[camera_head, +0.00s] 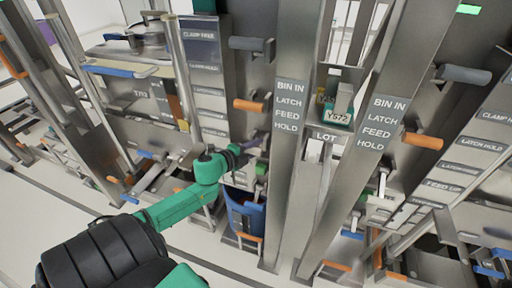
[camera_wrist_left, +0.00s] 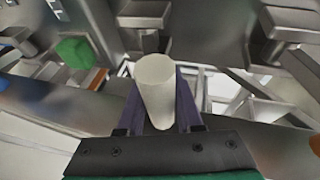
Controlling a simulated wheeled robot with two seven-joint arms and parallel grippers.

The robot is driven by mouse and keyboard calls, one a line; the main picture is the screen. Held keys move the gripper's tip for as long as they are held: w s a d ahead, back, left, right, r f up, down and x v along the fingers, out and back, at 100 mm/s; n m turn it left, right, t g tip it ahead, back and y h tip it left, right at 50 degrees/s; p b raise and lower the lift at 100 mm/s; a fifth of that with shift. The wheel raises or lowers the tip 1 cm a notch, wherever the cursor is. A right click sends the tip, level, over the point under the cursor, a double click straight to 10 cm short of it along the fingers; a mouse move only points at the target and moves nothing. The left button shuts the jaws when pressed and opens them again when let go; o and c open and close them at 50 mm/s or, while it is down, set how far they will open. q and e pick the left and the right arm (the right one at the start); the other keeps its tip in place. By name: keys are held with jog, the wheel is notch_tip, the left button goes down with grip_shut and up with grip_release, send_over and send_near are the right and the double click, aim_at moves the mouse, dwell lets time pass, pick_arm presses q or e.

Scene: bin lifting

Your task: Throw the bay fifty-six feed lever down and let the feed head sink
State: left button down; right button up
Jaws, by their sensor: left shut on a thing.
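My left gripper (camera_head: 254,143) reaches from the left to the lever column beside the left steel post. In the wrist view its two purple fingers (camera_wrist_left: 160,105) are shut on a pale, round lever handle (camera_wrist_left: 155,88), which points toward the camera. In the head view the gripper mostly hides this handle. A green handle (camera_head: 261,169) is just below the gripper; a green block-like grip also shows in the wrist view (camera_wrist_left: 75,50). I cannot read a bay fifty-six mark or make out the feed head. My right gripper is not in view.
An orange handle (camera_head: 249,105) and a dark grey handle (camera_head: 251,44) jut out above the gripper. A blue bin (camera_head: 246,214) stands low beneath it. Steel posts (camera_head: 291,170) lettered BIN IN, LATCH, FEED, HOLD stand to the right. Pale floor (camera_head: 40,225) is open at front left.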

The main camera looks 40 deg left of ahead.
pick_arm(q)
jog(key=shift+w+a+r, duration=0.15)
jog(key=shift+r, duration=0.2)
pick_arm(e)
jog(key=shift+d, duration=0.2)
